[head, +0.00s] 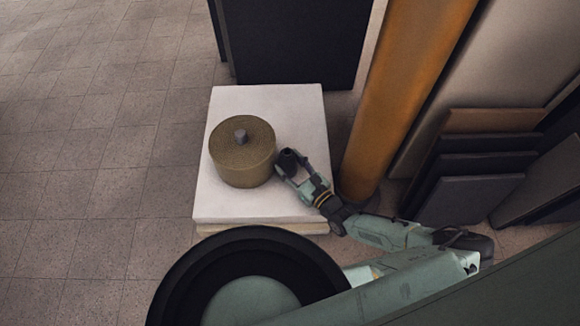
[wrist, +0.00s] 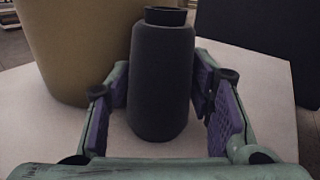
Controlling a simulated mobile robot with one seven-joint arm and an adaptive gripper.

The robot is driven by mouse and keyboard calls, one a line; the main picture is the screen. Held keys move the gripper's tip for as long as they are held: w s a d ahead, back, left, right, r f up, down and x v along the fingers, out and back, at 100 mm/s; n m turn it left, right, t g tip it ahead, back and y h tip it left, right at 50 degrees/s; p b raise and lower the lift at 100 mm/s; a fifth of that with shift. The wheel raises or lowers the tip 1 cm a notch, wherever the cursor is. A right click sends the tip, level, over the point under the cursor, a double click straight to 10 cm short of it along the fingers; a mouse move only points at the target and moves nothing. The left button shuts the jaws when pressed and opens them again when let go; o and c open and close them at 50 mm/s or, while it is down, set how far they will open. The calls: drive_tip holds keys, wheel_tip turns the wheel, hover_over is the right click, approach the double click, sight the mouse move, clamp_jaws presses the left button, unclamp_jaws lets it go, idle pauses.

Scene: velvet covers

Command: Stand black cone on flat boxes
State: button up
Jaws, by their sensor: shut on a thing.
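The black cone (wrist: 162,75), a dark grey, slightly tapered body with a black top end, is between the purple pads of my gripper (wrist: 162,105). My gripper is shut on it. In the head view the cone (head: 288,160) shows as a small dark shape at the tip of my gripper (head: 294,170). It looks upright over the right part of a low white-topped stack (head: 262,98), which looks like the flat boxes. I cannot tell whether the cone's base touches the white top.
A wide olive roll (head: 243,165) with a small grey piece (head: 240,136) on top stands on the white top, close left of my gripper. An orange column (head: 405,90) rises at right, near my arm. Dark panels (head: 480,165) lean farther right. Tiled floor at left is clear.

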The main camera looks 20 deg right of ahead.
drive_tip(key=o, duration=1.3)
drive_tip(key=shift+s+r+p, duration=0.15)
drive_tip(key=shift+r+p, duration=0.05)
drive_tip(key=shift+p, duration=0.1)
drive_tip(key=p+v, duration=0.6)
drive_tip(key=v, duration=0.4)
drive_tip(key=shift+s+d, duration=0.1)
drive_tip(key=shift+s, duration=0.05)
drive_tip(key=shift+s+d+f+p, duration=0.1)
drive_tip(key=shift+s+d+p, duration=0.2)
drive_tip(key=shift+s, duration=0.35)
